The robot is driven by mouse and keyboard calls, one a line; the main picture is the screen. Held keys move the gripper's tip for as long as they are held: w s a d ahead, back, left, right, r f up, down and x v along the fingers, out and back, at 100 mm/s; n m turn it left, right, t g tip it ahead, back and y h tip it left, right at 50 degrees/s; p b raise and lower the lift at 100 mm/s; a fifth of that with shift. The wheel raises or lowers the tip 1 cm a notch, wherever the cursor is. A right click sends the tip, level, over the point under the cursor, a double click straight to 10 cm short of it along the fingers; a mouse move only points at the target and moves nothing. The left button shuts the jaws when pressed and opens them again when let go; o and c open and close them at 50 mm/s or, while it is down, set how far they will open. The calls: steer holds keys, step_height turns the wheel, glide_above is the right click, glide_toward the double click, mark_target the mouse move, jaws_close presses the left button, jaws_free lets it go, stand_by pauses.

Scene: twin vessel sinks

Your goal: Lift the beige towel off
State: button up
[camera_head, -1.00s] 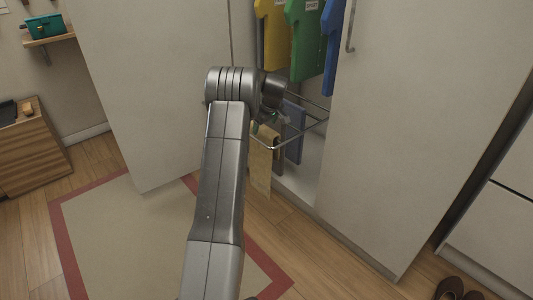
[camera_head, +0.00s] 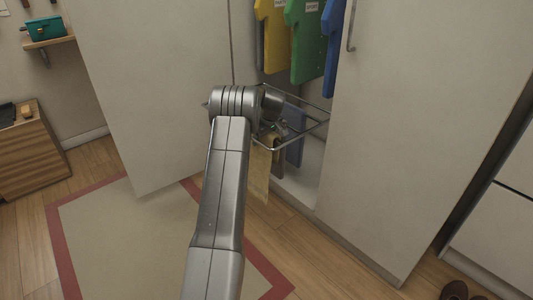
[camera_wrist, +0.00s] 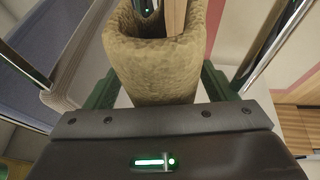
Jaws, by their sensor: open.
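A beige towel (camera_head: 259,176) hangs from a wire rack at the open wardrobe, its upper part hidden by my arm. In the wrist view a beige, thick, folded towel (camera_wrist: 158,75) fills the space ahead of my gripper (camera_wrist: 158,85). The green fingers are open, one on each side of this towel; I cannot tell whether they touch it. In the head view my gripper (camera_head: 275,128) is at the rack, small and partly hidden by my wrist.
The wire rack (camera_head: 310,128) sticks out between two pale doors (camera_head: 140,90). A blue towel (camera_head: 295,147) hangs farther in, also at the left of the wrist view (camera_wrist: 35,55). Yellow, green and blue shirts (camera_head: 310,40) hang above. A rug (camera_head: 110,235) covers the floor.

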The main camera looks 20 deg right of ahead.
steer(key=shift+f, duration=0.25)
stand_by(0.3)
steer(key=c, duration=1.3)
steer(key=shift+c, duration=1.2)
steer(key=shift+r, duration=0.1)
